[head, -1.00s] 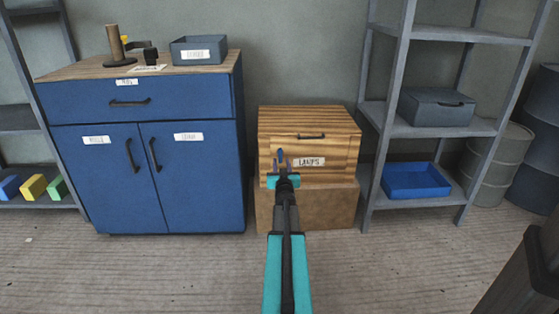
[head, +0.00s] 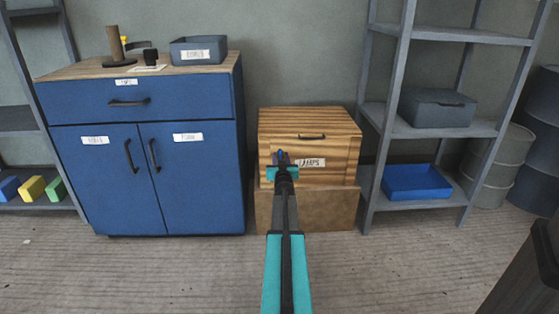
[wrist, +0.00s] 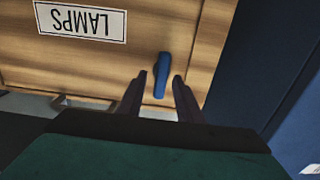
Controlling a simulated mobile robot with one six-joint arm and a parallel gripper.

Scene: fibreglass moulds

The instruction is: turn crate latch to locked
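The wooden crate (head: 335,122) stands on a brown box against the wall, with a label reading LAMPS on its front. Its blue latch (wrist: 162,76) stands nearly upright in the wrist view, and its tip (head: 281,154) shows just above my gripper in the head view. My gripper (wrist: 160,80) is open, with one dark finger on each side of the latch's lower part. Gaps show between the fingers and the latch. In the head view, my gripper (head: 282,163) hides most of the latch.
A blue cabinet (head: 200,185) stands left of the crate. A grey shelf rack (head: 385,120) stands to the right, with a grey case (head: 437,108) and a blue tray (head: 416,182). The brown box (head: 335,212) is under the crate. Open floor lies in front.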

